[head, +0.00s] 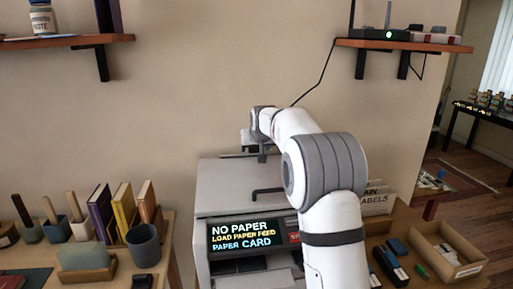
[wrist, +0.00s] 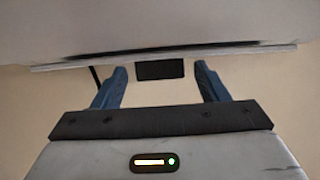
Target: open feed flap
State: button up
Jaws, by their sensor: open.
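My gripper (head: 260,155) is above the printer's back edge, pointing down. In the wrist view, my gripper (wrist: 160,72) is open, with a dark rectangular tab (wrist: 160,70) showing between its blue fingertips. A pale grey panel (wrist: 150,25) with a dark slit spans the top there. I cannot tell whether the fingers touch the tab, or which part is the feed flap.
A left table holds books (head: 125,207) and a dark cup (head: 143,244). Right of the printer are a labels box (head: 377,199) and an open tray (head: 448,252). A wall shelf (head: 405,45) with a router and hanging cable is above right.

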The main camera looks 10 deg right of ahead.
jog(key=shift+c, duration=0.2)
jog(key=c, duration=0.9)
jog(key=shift+d, duration=0.1)
jog(key=shift+c, duration=0.2)
